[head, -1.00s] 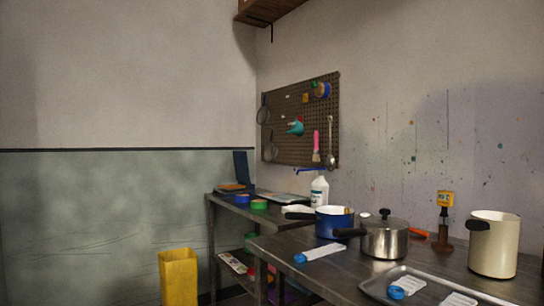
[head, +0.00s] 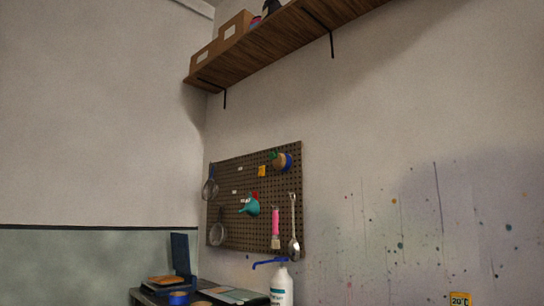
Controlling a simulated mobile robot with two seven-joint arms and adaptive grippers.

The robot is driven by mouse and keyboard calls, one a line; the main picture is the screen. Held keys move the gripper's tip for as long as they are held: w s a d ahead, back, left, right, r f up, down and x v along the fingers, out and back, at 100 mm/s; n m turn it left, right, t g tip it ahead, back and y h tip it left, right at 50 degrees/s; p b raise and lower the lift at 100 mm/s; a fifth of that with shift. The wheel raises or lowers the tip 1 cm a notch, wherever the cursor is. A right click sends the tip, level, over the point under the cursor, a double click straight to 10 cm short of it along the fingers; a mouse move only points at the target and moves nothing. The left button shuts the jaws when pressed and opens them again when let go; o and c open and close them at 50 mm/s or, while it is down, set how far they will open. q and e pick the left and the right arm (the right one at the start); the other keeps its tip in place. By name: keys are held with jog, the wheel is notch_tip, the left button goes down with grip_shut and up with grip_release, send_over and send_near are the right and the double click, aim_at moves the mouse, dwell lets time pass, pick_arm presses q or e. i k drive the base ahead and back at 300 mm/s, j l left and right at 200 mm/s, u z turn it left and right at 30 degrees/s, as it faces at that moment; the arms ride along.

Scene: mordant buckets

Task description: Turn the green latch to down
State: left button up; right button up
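I cannot make out a green latch in the head view. A small green piece (head: 273,155) shows at the top right of the pegboard (head: 238,178), beside a brown and blue round thing (head: 284,162); it is too small to tell what it is. A teal funnel-like thing (head: 250,206) hangs lower on the same board. Neither of my grippers is in view.
Strainers (head: 210,188), a pink-handled brush (head: 275,228) and a spoon (head: 293,230) hang on the pegboard. A white bottle (head: 281,287) stands below it. A wooden shelf (head: 270,45) with cardboard boxes (head: 235,27) is high on the wall. A yellow display (head: 460,299) shows at lower right.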

aim_at(272, 155)
jog(key=j+z, duration=0.1)
jog(key=z, duration=0.85)
jog(key=j+z, duration=0.45)
jog(key=k+j+z, duration=0.2)
jog(key=j+z, duration=0.25)
jog(key=k+j+z, duration=0.15)
jog(key=j, duration=0.25)
jog(key=k+j+z, duration=0.2)
jog(key=j, duration=0.15)
jog(key=k+j+z, duration=0.15)
jog(key=j, duration=0.2)
jog(key=k+j, duration=0.35)
jog(key=k+j+z, duration=0.1)
jog(key=k+j, duration=0.25)
jog(key=j, duration=0.25)
